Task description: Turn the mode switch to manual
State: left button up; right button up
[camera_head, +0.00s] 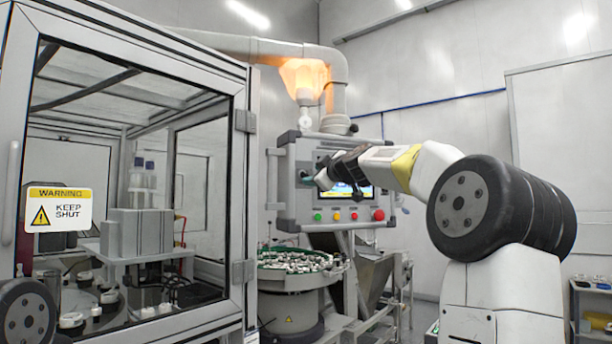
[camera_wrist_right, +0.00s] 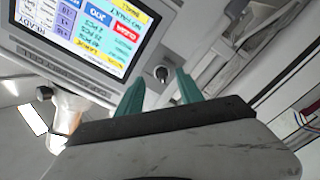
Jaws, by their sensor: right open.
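The mode switch (camera_wrist_right: 162,74) is a small dark round knob with a light mark, set on the grey control panel (camera_head: 285,203) beside its lit screen (camera_wrist_right: 88,38). My right gripper (camera_head: 322,180) is in front of the panel's left part in the head view and hides the switch there. In the right wrist view its two teal fingers (camera_wrist_right: 159,79) are open and empty, with the knob appearing between their tips. I cannot tell whether they touch it, and the knob's exact setting is too small to read. My left gripper is out of view.
Green, yellow and red buttons (camera_head: 347,216) line the panel's lower edge. A bowl feeder (camera_head: 290,283) full of small parts stands below.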

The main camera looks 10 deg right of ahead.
jog(key=shift+s+d+f, duration=0.1)
jog(key=shift+s+d, duration=0.05)
jog(key=shift+s, duration=0.9)
jog(key=shift+s+d, duration=0.15)
jog(key=shift+s, duration=0.85)
jog(key=s+a+f+m+g, duration=0.1)
jog(key=s+a+f+g, duration=0.2)
jog(key=s+a+f, duration=0.35)
jog(key=s+a+f+m+g, duration=0.1)
jog(key=s+a+f+g, duration=0.25)
jog(key=a+f, duration=0.55)
jog(key=s+d+f+m+g, duration=0.1)
jog(key=s+d+f+m, duration=0.1)
jog(key=s+f, duration=0.5)
jog(key=s+d+f+m+g, duration=0.2)
jog(key=s+f+m, duration=0.2)
jog(key=s+f, duration=0.4)
jog(key=s+d+f+m+g+h, duration=0.1)
jog(key=s+d+f+m+g, duration=0.1)
jog(key=s+f, duration=0.6)
jog(key=s, duration=0.3)
jog(key=shift+s+m, duration=0.4)
jog(key=shift+a+r, duration=0.1)
